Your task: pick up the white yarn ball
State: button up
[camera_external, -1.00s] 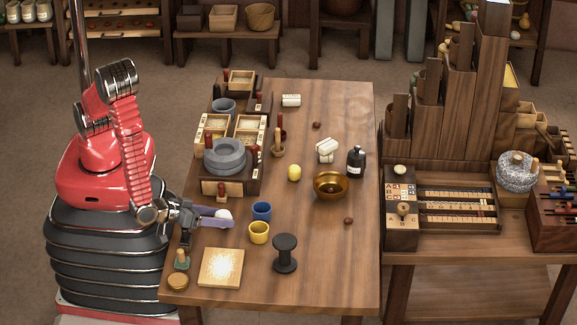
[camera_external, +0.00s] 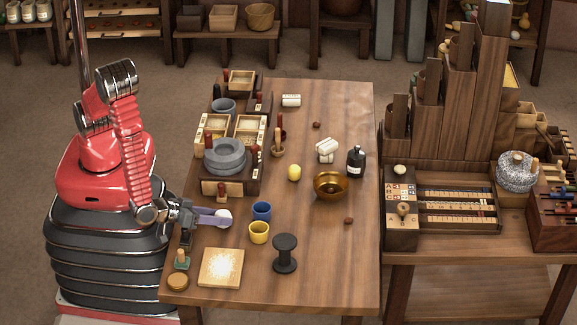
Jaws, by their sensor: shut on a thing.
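The white yarn ball (camera_external: 224,217) is small and pale, near the left side of the wooden table. My gripper (camera_external: 218,218) reaches in from the left, low over the table, and its purple fingers are shut on the ball. Part of the ball is hidden by the fingers. I cannot tell whether the ball touches the tabletop.
A blue cup (camera_external: 262,211) and a yellow cup (camera_external: 259,232) stand just right of my gripper. A square board (camera_external: 221,267) lies in front, with a black spool (camera_external: 285,254) to its right. A grey quern (camera_external: 226,156) stands behind. The table's right side has free room.

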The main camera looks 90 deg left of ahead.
aim_at(217, 214)
jog(key=shift+r, duration=0.15)
jog(key=shift+r, duration=4.85)
